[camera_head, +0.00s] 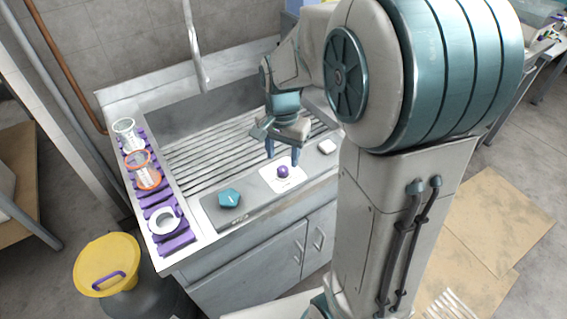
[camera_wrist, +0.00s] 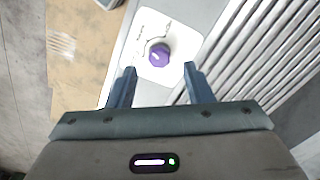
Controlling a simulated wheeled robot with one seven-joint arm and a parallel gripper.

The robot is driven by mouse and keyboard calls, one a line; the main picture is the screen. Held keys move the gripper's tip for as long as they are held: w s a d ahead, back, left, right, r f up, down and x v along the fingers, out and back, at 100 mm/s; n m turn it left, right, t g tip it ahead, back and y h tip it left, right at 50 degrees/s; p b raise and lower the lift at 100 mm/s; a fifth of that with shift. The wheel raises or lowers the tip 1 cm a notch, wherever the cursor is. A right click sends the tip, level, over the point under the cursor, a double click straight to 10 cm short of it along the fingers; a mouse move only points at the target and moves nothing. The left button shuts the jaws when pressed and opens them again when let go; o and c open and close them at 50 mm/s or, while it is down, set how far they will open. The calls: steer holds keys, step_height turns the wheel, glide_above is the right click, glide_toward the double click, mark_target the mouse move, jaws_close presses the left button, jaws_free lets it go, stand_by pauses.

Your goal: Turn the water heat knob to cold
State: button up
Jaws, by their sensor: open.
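The water heat knob is a small purple knob (camera_head: 283,171) on a white square plate (camera_head: 290,184) at the front edge of the sink counter. In the wrist view the purple knob (camera_wrist: 159,53) sits beyond and between my fingertips, with a pale pointer mark on its face and curved markings on the plate (camera_wrist: 181,74) around it. My gripper (camera_head: 282,158) points down just above and behind the knob in the head view. Its two blue fingers (camera_wrist: 160,83) are open and empty, and they do not appear to touch the knob.
A teal pentagonal knob (camera_head: 229,198) sits left of the plate, and a white block (camera_head: 327,146) lies to the right. A purple rack (camera_head: 170,236) with cups and rings lines the sink's left side. A tall faucet (camera_head: 194,50) rises behind. A yellow-lidded bin (camera_head: 107,264) stands front left.

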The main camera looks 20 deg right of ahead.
mark_target(283, 167)
steer(key=shift+f, duration=2.05)
steer(key=c, duration=1)
steer(key=n+b, duration=0.1)
steer(key=n, duration=0.4)
steer(key=shift+n, duration=0.3)
steer(key=n+b, duration=0.1)
steer(key=n, duration=0.5)
steer(key=shift+n, duration=0.3)
steer(key=shift+w, duration=0.1)
